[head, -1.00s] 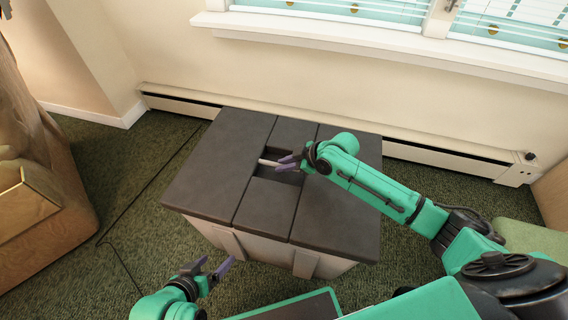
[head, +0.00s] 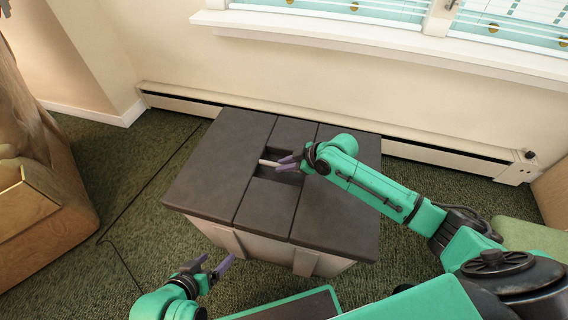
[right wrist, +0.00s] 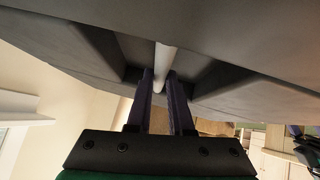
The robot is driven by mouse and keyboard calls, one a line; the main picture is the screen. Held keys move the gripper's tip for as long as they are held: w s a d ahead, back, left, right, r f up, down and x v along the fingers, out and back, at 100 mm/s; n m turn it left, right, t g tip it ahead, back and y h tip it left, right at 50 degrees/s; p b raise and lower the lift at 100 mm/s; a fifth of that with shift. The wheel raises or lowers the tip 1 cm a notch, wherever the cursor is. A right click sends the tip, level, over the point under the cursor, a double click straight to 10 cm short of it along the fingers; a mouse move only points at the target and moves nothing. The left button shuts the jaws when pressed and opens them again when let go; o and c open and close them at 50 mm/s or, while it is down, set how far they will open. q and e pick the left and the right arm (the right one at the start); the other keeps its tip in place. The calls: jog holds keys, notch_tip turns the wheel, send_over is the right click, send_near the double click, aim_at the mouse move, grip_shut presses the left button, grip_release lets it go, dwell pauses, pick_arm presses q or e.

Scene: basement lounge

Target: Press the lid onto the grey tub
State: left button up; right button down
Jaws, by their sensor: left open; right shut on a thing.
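The grey tub (head: 262,248) stands on the carpet, pale grey with latch-like tabs on its front. Its dark grey lid (head: 211,170) lies over the top, with a recess in the middle crossed by a pale handle bar (head: 268,163). My right gripper (head: 284,164) is at the recess with its purple fingers closed on the bar. The right wrist view shows the fingers (right wrist: 161,85) on either side of the bar (right wrist: 164,60). My left gripper (head: 214,265) is open and empty, low in front of the tub's left side. Whether the lid is fully seated cannot be told.
A baseboard heater (head: 432,158) runs along the wall behind the tub, below a window sill (head: 380,44). A brown piece of furniture (head: 48,220) stands at the left. A dark cable (head: 150,185) lies on the carpet (head: 135,165), which is otherwise clear left of the tub.

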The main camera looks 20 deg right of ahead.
jog(key=shift+f, duration=0.25)
dwell(0.5)
jog(key=shift+f, duration=0.1)
dwell(0.6)
jog(key=shift+c, duration=1.3)
grip_release()
jog(key=shift+f, duration=0.1)
